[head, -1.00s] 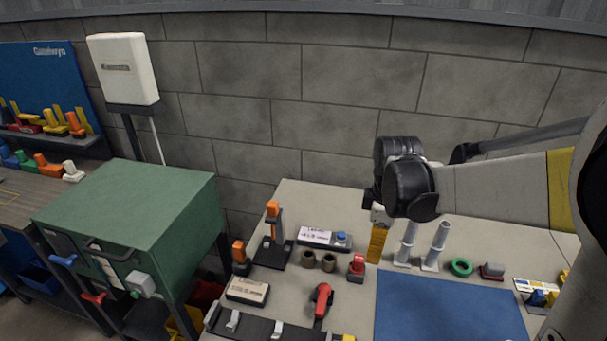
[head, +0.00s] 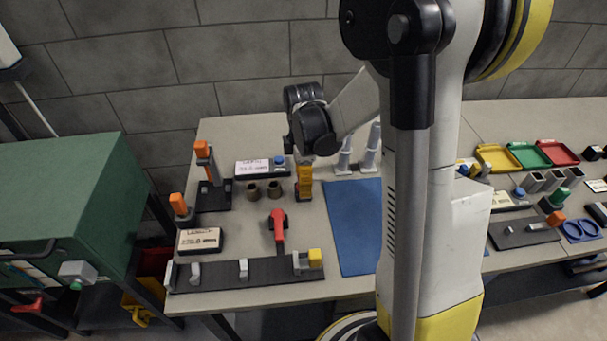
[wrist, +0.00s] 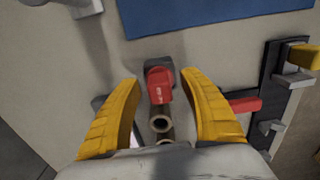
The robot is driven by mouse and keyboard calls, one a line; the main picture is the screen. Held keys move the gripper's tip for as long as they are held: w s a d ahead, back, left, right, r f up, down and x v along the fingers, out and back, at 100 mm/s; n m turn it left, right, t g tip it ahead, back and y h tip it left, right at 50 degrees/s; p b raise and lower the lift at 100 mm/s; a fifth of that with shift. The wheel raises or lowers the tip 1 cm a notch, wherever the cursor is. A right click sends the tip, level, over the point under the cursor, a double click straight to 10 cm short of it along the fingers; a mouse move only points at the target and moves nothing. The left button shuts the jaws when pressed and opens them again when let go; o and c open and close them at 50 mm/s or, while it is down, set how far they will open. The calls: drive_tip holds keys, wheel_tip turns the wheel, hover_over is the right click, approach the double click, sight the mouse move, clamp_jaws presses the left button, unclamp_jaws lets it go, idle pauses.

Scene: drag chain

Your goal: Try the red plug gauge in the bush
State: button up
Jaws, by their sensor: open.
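The red plug gauge (wrist: 159,86) shows in the wrist view as a red block with small print and a dark grey part at its far end. My gripper (wrist: 160,78) is open, its two yellow fingers on either side of the gauge with gaps. Two brown hollow bushes (wrist: 161,122) line up just below the gauge in that view. In the head view the bushes (head: 274,188) stand left of my gripper (head: 304,196), whose fingers hide the gauge there. I cannot tell how high the fingertips are above the table.
A red-handled lever (head: 279,225) lies close by, in front of the bushes. A labelled box (head: 262,167) with a blue button is behind them. Grey posts (head: 345,155) stand just right of my gripper. A bare blue mat (head: 354,215) lies right of it.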

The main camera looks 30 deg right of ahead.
drive_tip(key=shift+f, duration=0.25)
clamp_jaws()
drive_tip(key=shift+r, duration=0.2)
drive_tip(key=shift+r+p, duration=2.2)
drive_tip(key=shift+r, duration=0.65)
